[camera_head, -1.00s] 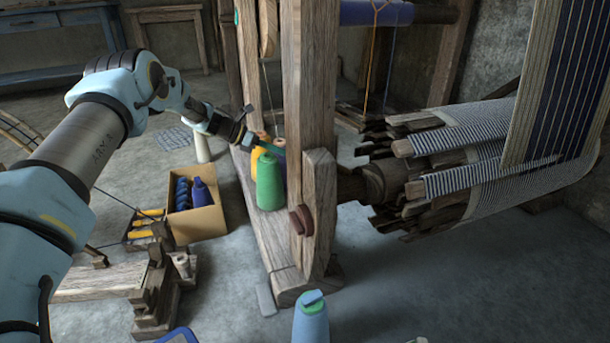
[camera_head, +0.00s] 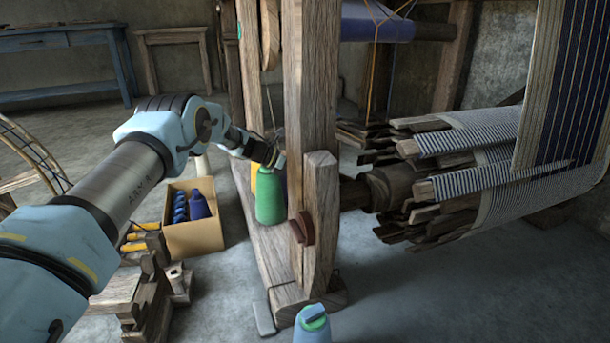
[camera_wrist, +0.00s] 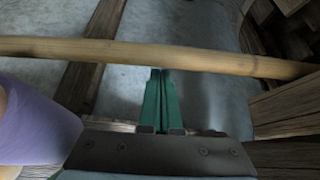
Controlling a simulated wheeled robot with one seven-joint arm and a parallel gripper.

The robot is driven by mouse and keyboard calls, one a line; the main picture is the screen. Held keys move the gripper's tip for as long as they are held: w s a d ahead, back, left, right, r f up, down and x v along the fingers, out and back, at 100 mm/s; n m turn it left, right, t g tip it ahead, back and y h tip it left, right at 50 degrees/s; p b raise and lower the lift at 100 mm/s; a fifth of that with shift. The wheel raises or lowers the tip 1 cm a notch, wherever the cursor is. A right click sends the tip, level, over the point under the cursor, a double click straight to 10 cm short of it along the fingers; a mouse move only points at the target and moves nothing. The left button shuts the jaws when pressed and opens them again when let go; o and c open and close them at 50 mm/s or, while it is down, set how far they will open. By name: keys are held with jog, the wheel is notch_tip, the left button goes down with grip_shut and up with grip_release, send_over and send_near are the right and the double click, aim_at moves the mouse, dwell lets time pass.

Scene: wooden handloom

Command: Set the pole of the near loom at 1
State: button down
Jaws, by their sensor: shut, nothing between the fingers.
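A light tan, bamboo-like pole (camera_wrist: 215,59) runs across the whole wrist view, just beyond my fingertips. I cannot tell it apart in the head view. My gripper (camera_wrist: 160,75) has green fingers pressed together with nothing between them. The fingertips look close to the pole, but I cannot tell whether they touch it. In the head view my gripper (camera_head: 280,158) is beside the near loom's upright post (camera_head: 309,90), just above the green cone, its fingers small and partly hidden. No numbered mark can be read.
A green thread cone (camera_head: 270,195) stands on the loom's foot beam, with a yellow cone behind it. A lavender shape (camera_wrist: 35,125) is close at left in the wrist view. A cardboard box (camera_head: 194,236) sits on the floor. A striped warp roll (camera_head: 480,140) is at right.

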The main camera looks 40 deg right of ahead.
jog(key=shift+r, duration=0.15)
notch_tip(320, 180, up, 16)
jog(key=w+m+t+h+p, duration=0.1)
jog(key=m+t+p, duration=0.1)
jog(key=p, duration=1)
jog(key=shift+d+m+p, duration=0.25)
jog(key=shift+m+p, duration=0.05)
jog(key=shift+p, duration=0.05)
jog(key=shift+f, duration=0.2)
jog(key=shift+a, duration=0.1)
